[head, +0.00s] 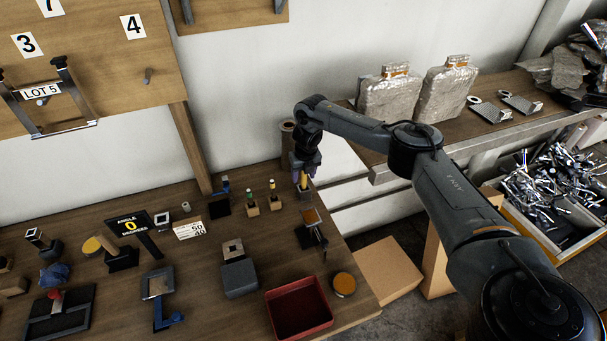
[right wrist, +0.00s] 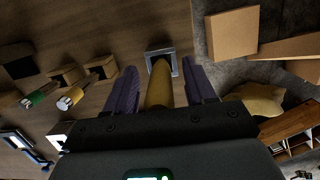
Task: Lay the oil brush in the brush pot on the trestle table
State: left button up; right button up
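The oil brush's yellow handle (head: 303,181) stands upright below my right gripper (head: 304,170) at the back right of the trestle table. In the right wrist view the handle (right wrist: 158,88) lies between the two purple fingers (right wrist: 161,88), with a gap visible on each side. The gripper is open around it. The handle's lower end is at the square grey brush pot (right wrist: 176,58) and appears to be inside its opening; the bristles are hidden. The pot also shows in the head view (head: 307,193). My left gripper is not in view.
Two small handled tools in wooden blocks (head: 253,209) stand left of the pot. A dark stand with a brown pad (head: 312,217) is just in front. A red tray (head: 299,307) and a round amber-topped tin (head: 344,284) sit near the front right edge. Cardboard boxes (head: 386,270) are beyond it.

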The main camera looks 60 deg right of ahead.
notch_tip(320, 180, up, 11)
jog(key=s+a+p, duration=0.1)
jog(key=p, duration=0.2)
jog(key=shift+s+f+p, duration=0.15)
jog(key=shift+s+p, duration=0.1)
jog(key=shift+p, duration=0.05)
dwell(0.5)
jog(key=shift+a, duration=0.1)
